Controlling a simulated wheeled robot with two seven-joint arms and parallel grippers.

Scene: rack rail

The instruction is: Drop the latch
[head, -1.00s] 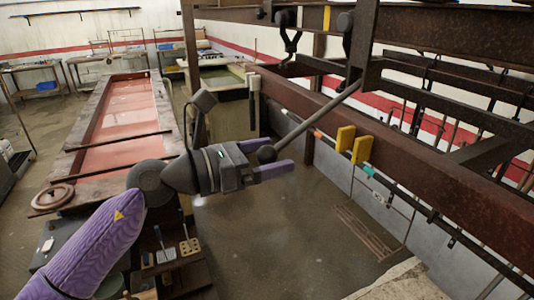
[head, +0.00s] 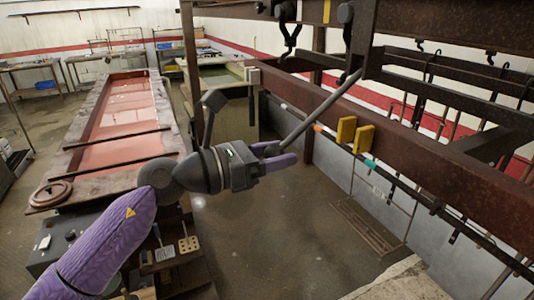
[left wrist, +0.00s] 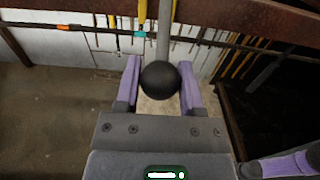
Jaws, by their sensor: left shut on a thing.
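The latch is a grey lever rod (head: 318,110) that slopes down to the left from a pivot on the dark steel frame. It ends in a black ball knob (left wrist: 160,80). My left gripper (head: 277,156) is at the lower end of the rod, its purple fingers shut on the knob. In the left wrist view, the knob sits between the two fingers and the rod runs away upward. In the head view the fingers mostly hide the knob. My right gripper cannot be made out in the head view.
A rusty rail beam (head: 420,155) runs behind the lever, with two yellow blocks (head: 346,130) on its near side. A long reddish tank (head: 118,115) stands at left. Open floor (head: 290,235) lies below my gripper. A purple and dark part of mine shows low right in the wrist view.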

